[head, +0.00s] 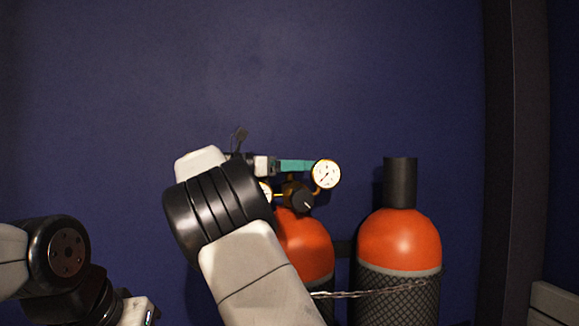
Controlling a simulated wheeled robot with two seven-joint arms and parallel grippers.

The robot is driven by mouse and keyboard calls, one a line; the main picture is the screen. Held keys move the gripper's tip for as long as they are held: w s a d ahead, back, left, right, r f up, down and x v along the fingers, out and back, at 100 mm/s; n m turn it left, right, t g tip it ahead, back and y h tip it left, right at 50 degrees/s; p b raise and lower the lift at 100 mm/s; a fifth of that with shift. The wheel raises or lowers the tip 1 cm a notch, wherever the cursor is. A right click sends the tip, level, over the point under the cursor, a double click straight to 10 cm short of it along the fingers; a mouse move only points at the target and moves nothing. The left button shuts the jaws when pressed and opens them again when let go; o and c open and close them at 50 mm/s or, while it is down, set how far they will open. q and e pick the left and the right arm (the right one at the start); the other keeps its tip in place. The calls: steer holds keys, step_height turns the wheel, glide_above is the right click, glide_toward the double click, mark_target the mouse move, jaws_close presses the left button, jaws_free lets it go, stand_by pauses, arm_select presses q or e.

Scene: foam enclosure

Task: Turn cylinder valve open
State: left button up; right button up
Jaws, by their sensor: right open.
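An orange-topped gas cylinder (306,243) stands behind my right arm, which hides its left side. A brass regulator with a round white gauge (326,174) and a black knob (301,200) sits on top of it. A second gauge is mostly covered by my arm. My right gripper (297,166), with teal on its fingers, is open and points right, level with the regulator's top and just left of the gauge. It overlaps the valve area, so the valve handle is hidden and contact cannot be told. My left arm's wrist shows at lower left; its fingers are out of frame.
A second orange cylinder (400,241) with a black cap (400,182) stands to the right, in dark mesh. A twisted chain (375,291) runs across the cylinders. The dark blue wall (270,70) is behind. A dark post (512,160) stands at right. Space above the cylinders is clear.

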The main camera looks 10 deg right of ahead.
steer(key=c, duration=1.4)
steer(key=shift+o, duration=0.2)
steer(key=shift+n+t, duration=0.3)
steer(key=shift+t, duration=0.2)
steer(key=shift+w+a+n+t+y, duration=0.2)
steer(key=shift+w+n+t+y, duration=0.1)
steer(key=shift+n+t+y, duration=1.35)
steer(key=shift+w+a+n+t+y, duration=0.3)
steer(key=shift+n+t+y, duration=0.85)
steer(key=shift+t, duration=0.95)
steer(key=shift+w+a+n+t+y, duration=0.15)
steer(key=shift+w+n+t+y, duration=0.2)
steer(key=shift+n+t+y, duration=1.1)
steer(key=shift+n+t+h, duration=0.25)
steer(key=shift+t, duration=0.15)
steer(key=o, duration=1.4)
steer(key=shift+c, duration=0.2)
